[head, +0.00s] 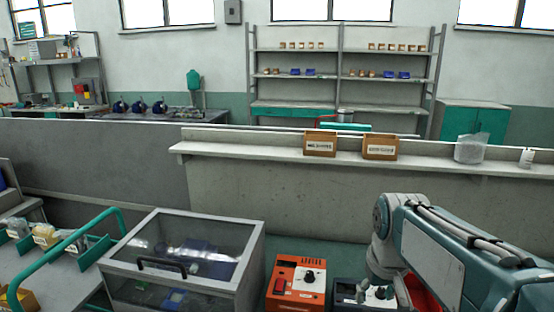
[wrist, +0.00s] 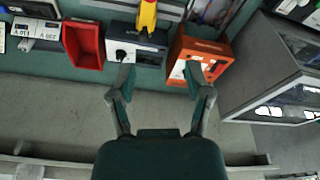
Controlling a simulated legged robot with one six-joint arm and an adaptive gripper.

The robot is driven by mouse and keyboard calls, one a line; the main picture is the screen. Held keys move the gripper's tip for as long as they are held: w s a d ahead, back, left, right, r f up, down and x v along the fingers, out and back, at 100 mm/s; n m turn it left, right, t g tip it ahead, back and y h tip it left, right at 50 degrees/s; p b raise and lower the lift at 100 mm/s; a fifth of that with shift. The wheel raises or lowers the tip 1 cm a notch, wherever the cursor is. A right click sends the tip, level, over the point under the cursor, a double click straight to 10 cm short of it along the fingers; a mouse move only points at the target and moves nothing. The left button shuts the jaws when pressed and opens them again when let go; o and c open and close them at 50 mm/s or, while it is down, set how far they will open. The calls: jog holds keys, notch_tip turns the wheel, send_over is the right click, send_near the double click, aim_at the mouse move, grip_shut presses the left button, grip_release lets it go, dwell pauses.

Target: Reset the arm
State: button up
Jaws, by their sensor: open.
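My gripper (wrist: 158,82) is open in the wrist view, its two fingers spread apart with nothing between them. Its fingertips point toward a row of devices on a teal-edged work surface. A dark box with a knob (wrist: 137,52) and an orange box with a knob (wrist: 199,60) are in front of the fingers. In the head view my arm (head: 440,250) is bent at the lower right, and its gripper cannot be made out there. The orange box (head: 296,283) shows left of the arm.
A clear-lidded case (head: 182,262) stands left of the orange box; a green-railed cart (head: 75,265) is at far left. In the wrist view, a red bin (wrist: 84,44) and a yellow-handled tool (wrist: 147,15) are near the dark box. A ledge (head: 250,152) holds two cardboard boxes.

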jog(key=s+a+f+t, duration=0.1)
jog(key=s+a+t, duration=0.2)
jog(key=s, duration=1.1)
jog(key=shift+f+m, duration=0.35)
jog(key=shift+m, duration=0.05)
jog(key=shift+c, duration=0.3)
